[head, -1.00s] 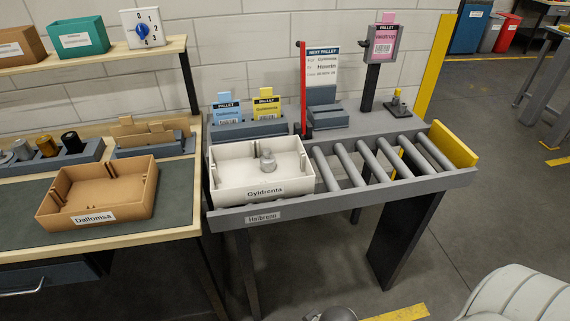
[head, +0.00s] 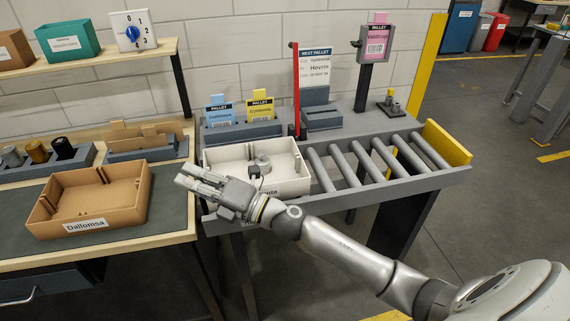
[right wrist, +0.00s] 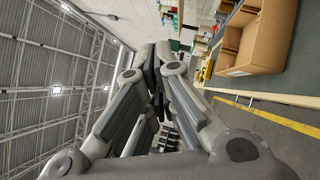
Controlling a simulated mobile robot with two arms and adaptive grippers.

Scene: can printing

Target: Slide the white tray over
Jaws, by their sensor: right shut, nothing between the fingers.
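The white tray (head: 290,186) sits at the left end of the roller conveyor (head: 400,180), with a grey metal part (head: 262,160) inside. Its front label is mostly hidden behind my right gripper. My right gripper (head: 190,177) is shut and empty, fingers pointing left, in front of the tray's left front corner. Whether it touches the tray I cannot tell. In the right wrist view the closed fingers (right wrist: 158,62) show with nothing between them. My left gripper is not in view.
Bare rollers lie right of the tray, up to a yellow end stop (head: 446,142). A brown tray (head: 120,218) stands on the bench (head: 170,232) at left. A red post (head: 296,90) and card holders (head: 245,132) stand behind the white tray.

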